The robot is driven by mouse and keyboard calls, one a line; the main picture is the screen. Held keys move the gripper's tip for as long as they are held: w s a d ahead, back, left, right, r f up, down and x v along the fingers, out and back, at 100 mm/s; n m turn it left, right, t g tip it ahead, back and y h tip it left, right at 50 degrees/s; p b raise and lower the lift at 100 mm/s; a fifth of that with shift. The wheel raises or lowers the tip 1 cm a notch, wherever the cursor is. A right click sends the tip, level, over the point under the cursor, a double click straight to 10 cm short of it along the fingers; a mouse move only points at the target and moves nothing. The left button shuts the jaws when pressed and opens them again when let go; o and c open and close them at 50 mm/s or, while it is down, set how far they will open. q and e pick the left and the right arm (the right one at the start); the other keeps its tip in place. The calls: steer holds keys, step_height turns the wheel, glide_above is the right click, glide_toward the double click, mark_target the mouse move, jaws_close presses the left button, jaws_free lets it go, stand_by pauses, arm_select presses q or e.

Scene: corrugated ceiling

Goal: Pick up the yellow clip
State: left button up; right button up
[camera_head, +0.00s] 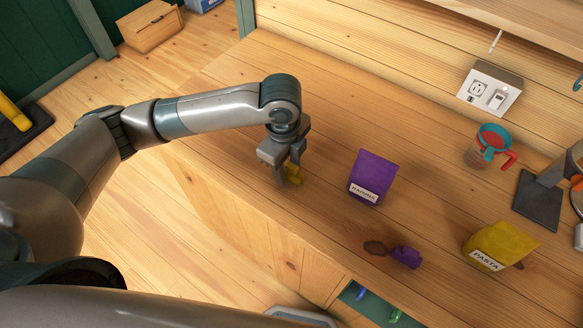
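The yellow clip (294,173) lies on the wooden counter near its front edge, left of the purple bag. My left gripper (289,168) points down over it. Its two fingers look spread apart, with the clip low beside and partly behind them. The fingers hide part of the clip, and I cannot tell whether they touch it. My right gripper is not in view.
A purple bag (373,172) stands right of the gripper on the wooden counter (330,135). A purple clip (406,257) and a yellow pasta bag (497,246) are nearer the front right. A cup (482,152) stands at the back right, below a wall outlet (490,88).

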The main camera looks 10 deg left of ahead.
mark_target(288, 164)
arm_select(q)
steer(key=shift+f, duration=0.1)
steer(key=shift+c, duration=0.6)
jaws_close()
step_height(288, 164, up, 10)
steer(key=shift+r+b, duration=0.1)
steer(key=shift+b, duration=1.05)
